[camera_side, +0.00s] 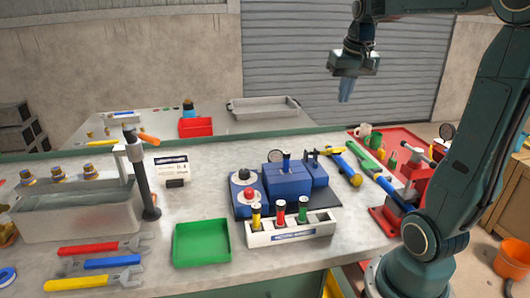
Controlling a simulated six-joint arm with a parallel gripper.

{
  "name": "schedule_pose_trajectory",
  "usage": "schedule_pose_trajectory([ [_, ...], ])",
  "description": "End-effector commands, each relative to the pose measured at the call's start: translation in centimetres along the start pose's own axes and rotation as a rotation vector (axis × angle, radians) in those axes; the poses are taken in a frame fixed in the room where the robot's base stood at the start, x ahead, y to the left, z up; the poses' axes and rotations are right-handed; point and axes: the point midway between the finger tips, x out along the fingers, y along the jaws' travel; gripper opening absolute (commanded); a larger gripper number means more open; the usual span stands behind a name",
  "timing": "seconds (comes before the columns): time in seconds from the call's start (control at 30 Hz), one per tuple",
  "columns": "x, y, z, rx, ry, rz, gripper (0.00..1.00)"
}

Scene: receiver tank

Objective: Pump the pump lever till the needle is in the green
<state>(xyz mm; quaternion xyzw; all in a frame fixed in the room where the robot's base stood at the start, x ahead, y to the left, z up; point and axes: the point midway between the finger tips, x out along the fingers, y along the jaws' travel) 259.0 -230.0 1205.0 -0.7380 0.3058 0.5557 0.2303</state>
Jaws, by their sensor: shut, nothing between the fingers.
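My gripper (345,98) hangs in the air at the upper right, in front of the grey shutter, with its pale blue fingers together and pointing down. It is shut and empty, well above the bench and apart from everything on it. A red device (416,178) stands at the bench's right end, partly hidden by my arm; it looks like the pump. A blue bar (392,194) beside it may be its lever, but I cannot tell surely.
A blue machine (288,181) and a white rack (290,230) of coloured bottles stand mid-bench. A hammer (345,167) and a green-handled tool (367,160) lie left of the red device. A green tray (201,243), wrenches (103,247) and a grey basin (75,211) are further left.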

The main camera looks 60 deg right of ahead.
Motion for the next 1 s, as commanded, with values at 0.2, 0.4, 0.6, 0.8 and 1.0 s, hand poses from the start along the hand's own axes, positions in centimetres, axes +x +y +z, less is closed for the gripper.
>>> schedule_pose_trajectory([
  [0.2, -0.2, 0.0, -0.4, 0.000, -0.002, 0.000, 0.00],
  [0.4, -0.2, 0.0, -0.3, 0.000, -0.002, 0.000, 0.00],
  [0.6, 0.2, 0.0, -0.3, 0.000, -0.002, 0.000, 0.00],
  [0.8, 1.6, 0.0, -0.3, 0.000, -0.003, 0.000, 0.00],
  [1.0, 4.2, 0.0, -0.3, 0.000, -0.006, 0.000, 0.00],
])
